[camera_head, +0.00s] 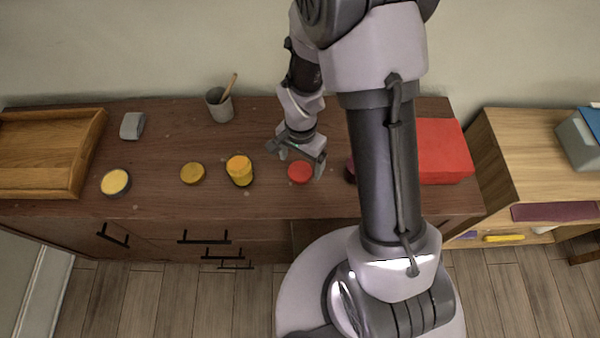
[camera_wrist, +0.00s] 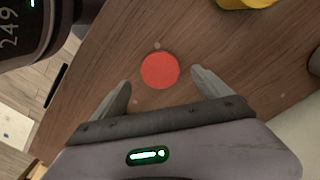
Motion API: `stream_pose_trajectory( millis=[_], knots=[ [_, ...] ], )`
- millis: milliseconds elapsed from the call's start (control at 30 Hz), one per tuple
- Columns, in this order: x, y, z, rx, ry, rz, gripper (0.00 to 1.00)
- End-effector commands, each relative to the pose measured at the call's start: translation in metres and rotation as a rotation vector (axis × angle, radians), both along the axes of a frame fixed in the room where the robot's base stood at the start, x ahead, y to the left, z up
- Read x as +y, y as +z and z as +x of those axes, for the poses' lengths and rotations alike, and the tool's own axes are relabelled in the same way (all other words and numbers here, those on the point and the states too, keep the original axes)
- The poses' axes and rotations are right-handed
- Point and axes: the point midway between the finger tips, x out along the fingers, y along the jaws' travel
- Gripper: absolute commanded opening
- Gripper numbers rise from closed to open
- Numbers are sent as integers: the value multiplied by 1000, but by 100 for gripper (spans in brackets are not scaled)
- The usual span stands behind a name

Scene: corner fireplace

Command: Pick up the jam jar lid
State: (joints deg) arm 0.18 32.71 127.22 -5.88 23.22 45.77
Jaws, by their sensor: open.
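A round red lid (camera_head: 300,172), which I take for the jam jar lid, lies flat on the brown wooden cabinet top (camera_head: 150,210). It also shows in the wrist view (camera_wrist: 160,70). My gripper (camera_head: 301,162) is open above the cabinet, close to the lid. In the wrist view, my gripper's fingers (camera_wrist: 161,80) point toward the lid, one on each side, with gaps between them and its rim. A dark red jar (camera_head: 350,171) stands right of the lid, mostly hidden behind my arm.
A yellow jar (camera_head: 239,171), a gold lid (camera_head: 193,174) and a pale yellow round container (camera_head: 115,183) stand to the left. A grey cup (camera_head: 219,105) is at the back. A wooden tray (camera_head: 84,160) is far left, a red box (camera_head: 442,151) right.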

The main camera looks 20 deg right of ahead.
Motion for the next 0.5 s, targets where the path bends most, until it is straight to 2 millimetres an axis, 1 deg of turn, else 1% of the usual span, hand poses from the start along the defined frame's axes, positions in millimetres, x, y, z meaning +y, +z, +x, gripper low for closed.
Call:
stream_pose_trajectory(
  millis=[33,100,133,333,467,500],
  knots=[
    [-2,-16,0,2,-1,0,88],
    [-2,-30,0,2,1,0,88],
    [-2,-33,0,1,1,0,88],
    [-2,-32,1,0,1,0,88],
    [-2,-32,1,0,1,0,62],
    [-2,-32,1,0,1,0,54]
  ],
)
